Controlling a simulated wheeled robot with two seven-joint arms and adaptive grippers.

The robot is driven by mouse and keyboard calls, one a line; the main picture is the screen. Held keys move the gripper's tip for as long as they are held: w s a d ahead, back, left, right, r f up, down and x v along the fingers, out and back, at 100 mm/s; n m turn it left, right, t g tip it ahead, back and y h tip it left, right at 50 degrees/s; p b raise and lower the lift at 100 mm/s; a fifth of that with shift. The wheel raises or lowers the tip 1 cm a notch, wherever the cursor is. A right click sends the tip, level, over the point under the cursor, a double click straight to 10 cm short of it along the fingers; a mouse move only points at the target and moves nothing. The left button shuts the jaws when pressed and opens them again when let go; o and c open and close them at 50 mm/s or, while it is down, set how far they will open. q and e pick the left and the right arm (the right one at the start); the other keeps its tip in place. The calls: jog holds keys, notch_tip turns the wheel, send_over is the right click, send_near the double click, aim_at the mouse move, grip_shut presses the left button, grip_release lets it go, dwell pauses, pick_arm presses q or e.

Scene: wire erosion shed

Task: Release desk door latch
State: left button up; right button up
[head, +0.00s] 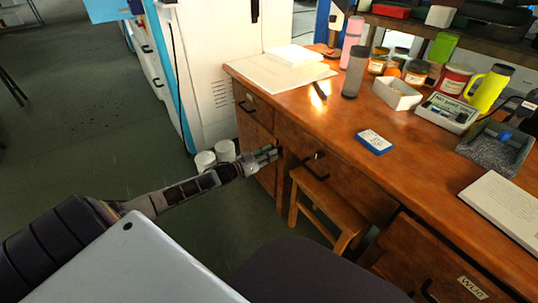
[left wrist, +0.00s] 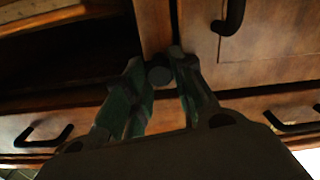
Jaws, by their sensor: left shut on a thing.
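The wooden desk (head: 400,150) stands at the right of the head view. My left gripper (head: 277,153) is at the desk's front, beside the door panel (head: 264,178) below the left drawer. In the left wrist view my left gripper (left wrist: 172,62) has its two green fingers shut on a small dark round knob (left wrist: 160,75), which looks like the desk door latch. The fingers hide part of it, and I cannot tell which way it is turned. My right gripper is not in view.
A wooden stool (head: 325,200) stands under the desk. Dark pull handles (head: 316,166) stick out from the drawers. White containers (head: 213,158) stand on the floor behind my gripper. A blue box (head: 374,141) lies on the desktop. The floor at the left is open.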

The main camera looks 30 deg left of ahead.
pick_arm(q)
jog(key=shift+m+p, duration=0.3)
jog(key=shift+p, duration=0.05)
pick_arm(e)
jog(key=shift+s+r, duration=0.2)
pick_arm(q)
jog(key=m+p, duration=0.5)
jog(key=m, duration=1.2)
jog(key=shift+d+f, duration=0.1)
jog(key=shift+d, duration=0.05)
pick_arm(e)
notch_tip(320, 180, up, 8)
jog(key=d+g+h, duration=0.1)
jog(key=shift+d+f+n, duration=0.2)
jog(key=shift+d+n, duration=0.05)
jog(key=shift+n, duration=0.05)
pick_arm(q)
jog(key=shift+m, duration=0.3)
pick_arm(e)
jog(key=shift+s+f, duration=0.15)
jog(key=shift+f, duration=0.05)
pick_arm(q)
jog(key=o, duration=1.1)
jog(key=shift+c, duration=0.2)
